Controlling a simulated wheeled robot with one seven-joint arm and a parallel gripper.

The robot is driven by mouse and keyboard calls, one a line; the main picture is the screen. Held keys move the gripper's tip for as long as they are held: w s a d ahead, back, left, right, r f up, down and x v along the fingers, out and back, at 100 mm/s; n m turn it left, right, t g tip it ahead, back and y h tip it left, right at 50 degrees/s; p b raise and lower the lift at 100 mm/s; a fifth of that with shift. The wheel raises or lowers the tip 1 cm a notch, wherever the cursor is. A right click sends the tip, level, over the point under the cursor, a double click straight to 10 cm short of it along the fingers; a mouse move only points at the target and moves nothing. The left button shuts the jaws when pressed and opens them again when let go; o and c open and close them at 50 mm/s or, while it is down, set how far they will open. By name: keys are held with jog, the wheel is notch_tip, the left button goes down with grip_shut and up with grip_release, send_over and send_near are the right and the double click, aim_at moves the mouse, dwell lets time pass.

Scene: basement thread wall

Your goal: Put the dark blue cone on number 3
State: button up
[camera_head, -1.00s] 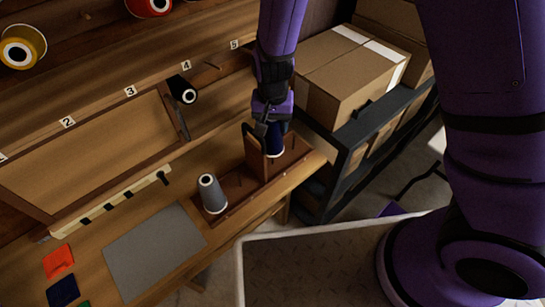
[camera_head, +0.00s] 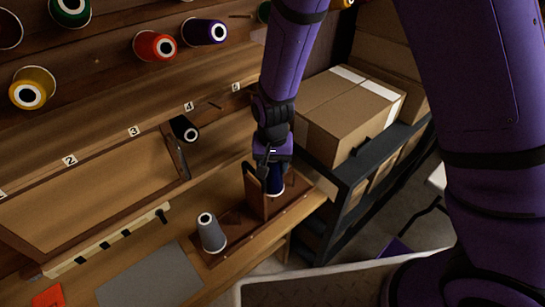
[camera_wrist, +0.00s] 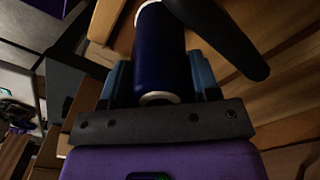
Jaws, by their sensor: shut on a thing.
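The dark blue cone (camera_head: 277,180) is in my gripper (camera_head: 270,172), over the right part of the wooden peg tray on the bench. In the wrist view the dark blue cone (camera_wrist: 160,52) sits between the two fingers of my gripper (camera_wrist: 160,80), which are shut on it. Whether its base touches the tray is hard to tell. The number 3 label (camera_head: 134,131) is on the wall rail, left of the number 4 label (camera_head: 189,106). The wall near 3 shows no cone right at the label.
A grey cone (camera_head: 211,233) stands on the peg tray (camera_head: 236,240), beside an upright wooden divider (camera_head: 254,192). A black cone (camera_head: 184,129) is below label 4. Cardboard boxes (camera_head: 345,115) stand at right.

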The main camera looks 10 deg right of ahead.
jog(key=shift+f, duration=2.85)
jog(key=shift+f, duration=0.3)
jog(key=o, duration=0.9)
jog(key=shift+o, duration=0.2)
